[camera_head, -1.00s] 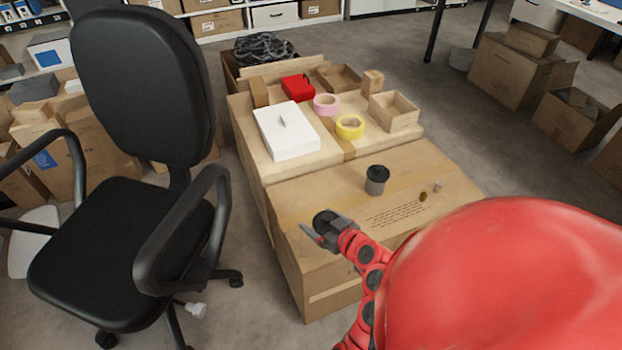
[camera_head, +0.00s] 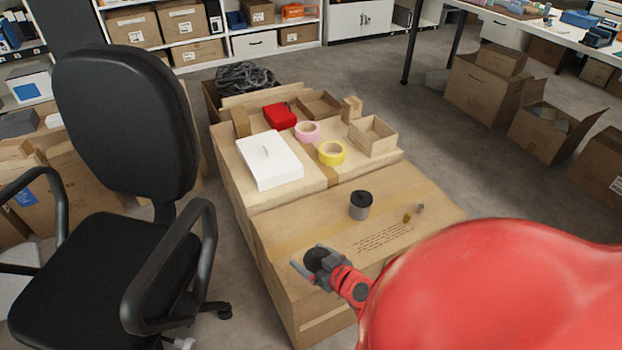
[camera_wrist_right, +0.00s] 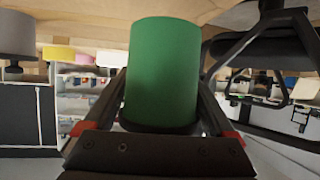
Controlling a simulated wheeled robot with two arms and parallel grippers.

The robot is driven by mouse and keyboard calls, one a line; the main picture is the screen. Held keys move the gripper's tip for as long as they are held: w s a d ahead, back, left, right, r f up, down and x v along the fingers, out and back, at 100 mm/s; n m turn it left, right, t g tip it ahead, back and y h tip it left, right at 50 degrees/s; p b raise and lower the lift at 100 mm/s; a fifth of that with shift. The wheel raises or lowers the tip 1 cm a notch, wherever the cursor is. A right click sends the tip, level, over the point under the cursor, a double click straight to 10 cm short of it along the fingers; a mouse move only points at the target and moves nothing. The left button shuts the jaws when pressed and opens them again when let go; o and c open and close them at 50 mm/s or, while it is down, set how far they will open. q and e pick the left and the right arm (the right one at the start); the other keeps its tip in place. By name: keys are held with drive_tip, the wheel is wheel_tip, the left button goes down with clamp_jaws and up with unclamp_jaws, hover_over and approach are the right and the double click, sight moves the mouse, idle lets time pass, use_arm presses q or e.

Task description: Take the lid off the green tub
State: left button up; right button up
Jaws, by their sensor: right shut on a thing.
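The green tub (camera_wrist_right: 162,72) fills the middle of the right wrist view, which is upside down. Its dark lid (camera_head: 317,259) shows in the head view, near the left edge of the front carton. My right gripper (camera_head: 314,262) is shut on the green tub, with a finger at each side of its body. The lid's dark rim (camera_wrist_right: 160,127) shows at the lower end of the tub in the wrist view, by the gripper's base. The lid is on the tub. I cannot tell whether the tub touches the carton. My left gripper is not in view.
A grey tub with a black lid (camera_head: 360,206) and two small items stand on the front carton (camera_head: 400,190). Behind are a white box (camera_head: 268,162), yellow tape (camera_head: 331,153), pink tape (camera_head: 307,131) and a red box (camera_head: 280,116). An office chair (camera_head: 125,120) stands left.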

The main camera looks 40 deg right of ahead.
clamp_jaws()
